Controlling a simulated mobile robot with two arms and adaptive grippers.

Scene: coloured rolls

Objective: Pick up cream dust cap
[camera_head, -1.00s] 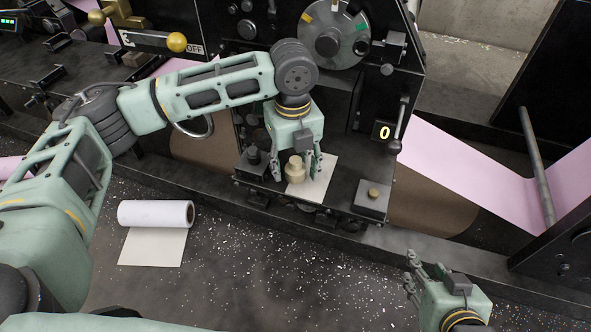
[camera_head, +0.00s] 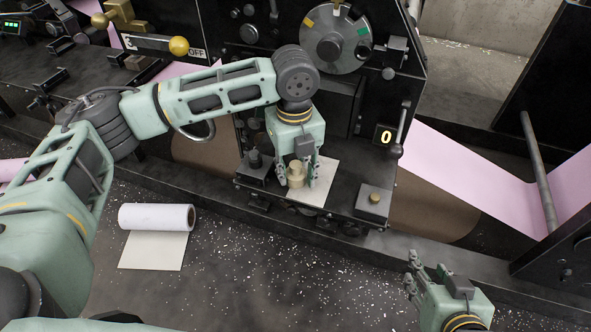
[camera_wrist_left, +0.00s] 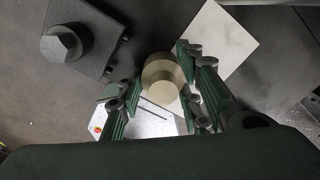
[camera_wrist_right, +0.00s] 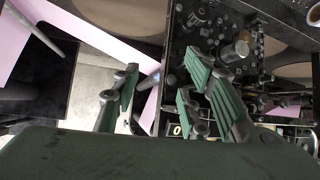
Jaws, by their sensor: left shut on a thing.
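The cream dust cap (camera_head: 296,175) is a short stepped cylinder at the dark machine shelf, beside a pale square sheet. My left gripper (camera_head: 297,178) points down with its fingers shut on both sides of the cap. The left wrist view shows the cap (camera_wrist_left: 162,75) between the green ribbed fingers; its underside is hidden, so I cannot tell whether it is clear of the shelf. My right gripper (camera_head: 411,276) is open and empty at the lower right, away from the cap; its fingers stand apart in the right wrist view (camera_wrist_right: 160,85).
The pale sheet (camera_head: 322,188) lies on the shelf. Dark blocks with knobs stand at the left (camera_head: 254,165) and right (camera_head: 373,202) of it. A white roll (camera_head: 155,214) lies on the speckled floor. A pink web (camera_head: 465,175) runs at the right.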

